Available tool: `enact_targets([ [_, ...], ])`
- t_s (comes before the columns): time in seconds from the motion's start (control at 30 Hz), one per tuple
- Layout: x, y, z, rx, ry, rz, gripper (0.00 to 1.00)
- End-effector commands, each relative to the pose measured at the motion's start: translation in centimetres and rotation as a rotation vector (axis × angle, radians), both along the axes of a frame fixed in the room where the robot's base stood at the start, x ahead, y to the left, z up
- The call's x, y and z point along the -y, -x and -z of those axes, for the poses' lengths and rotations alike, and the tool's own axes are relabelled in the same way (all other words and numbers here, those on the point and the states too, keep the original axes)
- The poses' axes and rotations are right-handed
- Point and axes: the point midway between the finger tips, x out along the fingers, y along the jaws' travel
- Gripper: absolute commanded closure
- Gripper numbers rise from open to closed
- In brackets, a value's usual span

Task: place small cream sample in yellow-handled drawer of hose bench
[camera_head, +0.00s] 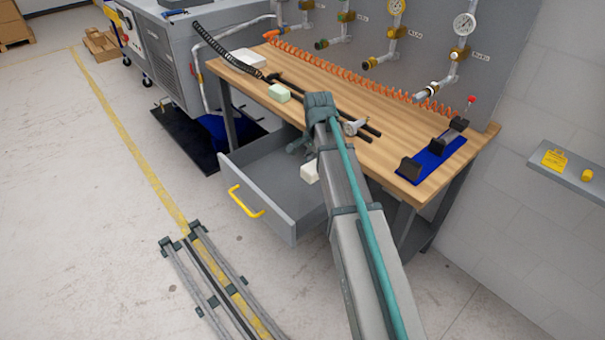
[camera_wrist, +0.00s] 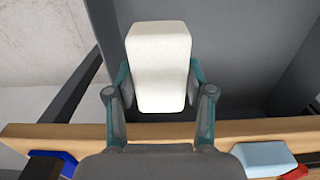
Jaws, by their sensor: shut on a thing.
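The small cream sample (camera_head: 310,172) is a pale block held over the grey drawer (camera_head: 233,189) of the hose bench, whose yellow handle (camera_head: 245,202) is at its front. The drawer is pulled open. In the wrist view my gripper (camera_wrist: 160,85) is shut on the cream sample (camera_wrist: 159,55), with one finger on each side. The grey drawer interior shows behind the sample there. In the head view my arm hides much of the gripper and the right part of the drawer. The gap between sample and drawer floor is hard to judge.
An orange coiled hose (camera_head: 350,75) runs along the back below gauges. The left part of the drawer is empty.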

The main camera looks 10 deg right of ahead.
Motion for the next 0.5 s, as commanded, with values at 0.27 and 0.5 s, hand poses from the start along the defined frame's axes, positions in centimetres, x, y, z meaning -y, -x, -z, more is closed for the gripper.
enact_targets([
  [0.27, -0.8, -6.5, 2.4, -0.002, 0.000, -0.003, 0.75],
  [0.5, -1.3, -10.2, 6.1, -0.004, 0.000, -0.003, 0.75],
])
